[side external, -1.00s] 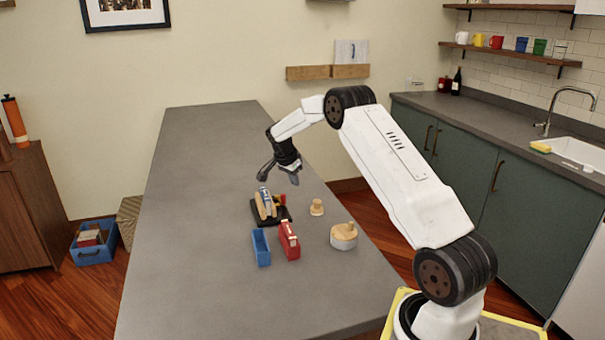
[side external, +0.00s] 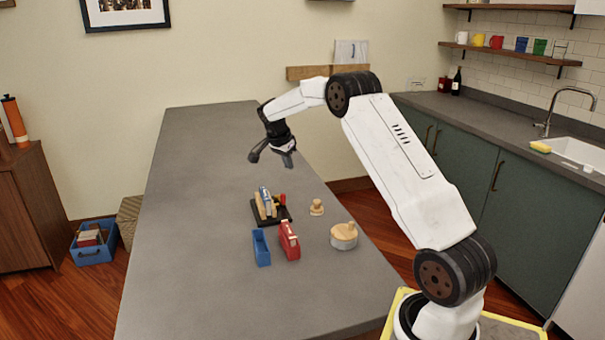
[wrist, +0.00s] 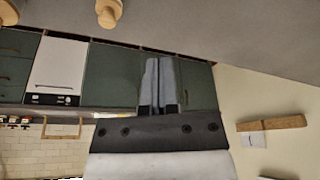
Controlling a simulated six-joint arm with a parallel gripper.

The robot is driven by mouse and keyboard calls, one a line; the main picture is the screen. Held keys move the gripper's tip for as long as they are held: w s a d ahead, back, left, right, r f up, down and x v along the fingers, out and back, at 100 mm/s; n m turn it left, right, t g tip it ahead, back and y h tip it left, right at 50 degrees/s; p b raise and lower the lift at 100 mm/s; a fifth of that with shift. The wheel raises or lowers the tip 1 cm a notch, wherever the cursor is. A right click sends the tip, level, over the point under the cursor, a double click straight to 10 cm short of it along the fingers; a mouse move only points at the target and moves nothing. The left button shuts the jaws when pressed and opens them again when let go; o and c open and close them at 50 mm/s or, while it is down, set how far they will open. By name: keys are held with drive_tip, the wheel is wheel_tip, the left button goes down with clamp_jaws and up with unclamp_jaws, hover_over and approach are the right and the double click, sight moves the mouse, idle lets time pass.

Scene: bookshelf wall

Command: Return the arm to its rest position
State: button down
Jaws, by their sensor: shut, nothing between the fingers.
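My gripper (side external: 288,161) hangs above the grey table (side external: 200,190), beyond the small objects and clear of them. In the wrist view its two grey fingers (wrist: 160,62) lie side by side, shut with nothing held. My white arm is bent: it rises from its base at the lower right and reaches left over the table.
A black stand (side external: 275,217) with upright items, a blue bin (side external: 261,248), a red object (side external: 289,240), a wooden knob (side external: 317,207) and a round wooden-topped object (side external: 344,237) stand on the table. The table's left and far parts are clear. A wooden wall ledge (side external: 310,73) is behind.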

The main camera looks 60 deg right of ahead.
drive_tip(key=s+a+f+n+t+y, duration=0.1)
drive_tip(key=s+a+n, duration=0.1)
drive_tip(key=a+n, duration=0.65)
drive_tip(key=s+a+n+t+y, duration=0.1)
drive_tip(key=s+a+n, duration=0.15)
drive_tip(key=a, duration=1.05)
drive_tip(key=s+a+f+n+t+y, duration=0.1)
drive_tip(key=s+a+f+n, duration=0.2)
drive_tip(key=s+a+n, duration=0.7)
drive_tip(key=s+a, duration=0.4)
drive_tip(key=s, duration=0.1)
drive_tip(key=shift+a+f+t+y, duration=0.15)
drive_tip(key=shift+f+t+y, duration=0.15)
drive_tip(key=shift+f, duration=0.1)
drive_tip(key=c, duration=1.3)
unclamp_jaws()
